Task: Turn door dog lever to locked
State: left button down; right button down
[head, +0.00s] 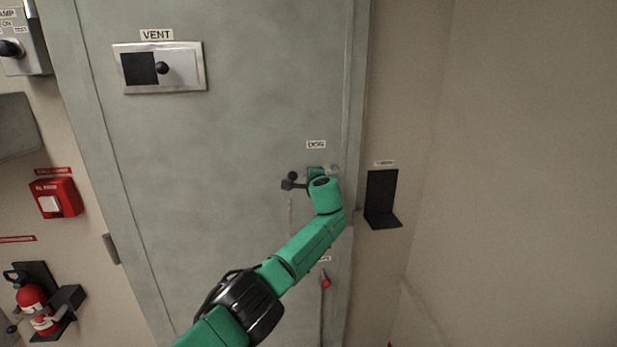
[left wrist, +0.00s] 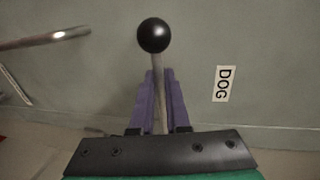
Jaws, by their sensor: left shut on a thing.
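The dog lever (left wrist: 155,38) is a thin metal rod with a black ball on its end. It shows in the left wrist view, rising between the purple fingers of my left gripper (left wrist: 160,78), which is shut on the rod below the ball. In the head view my left gripper (head: 290,184) is at the grey-green door (head: 220,130), just below the DOG label (head: 316,144). The ball end points to the left there, and the lever's pivot is hidden by my gripper and wrist. The DOG label also shows in the left wrist view (left wrist: 223,84). My right gripper is not in view.
A vent plate (head: 185,67) with a black knob is higher on the door. A red-tipped handle (head: 326,283) is below my forearm. A black bracket (head: 381,198) is on the wall to the right. A metal bar (left wrist: 45,40) sticks out at the left wrist view's left.

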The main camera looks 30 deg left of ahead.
pick_arm(q)
jog(key=shift+r, duration=0.15)
jog(key=c, duration=0.9)
grip_release()
jog(key=b+v, duration=0.5)
jog(key=v, duration=0.9)
jog(key=shift+s+d, duration=0.15)
jog(key=shift+s, duration=0.1)
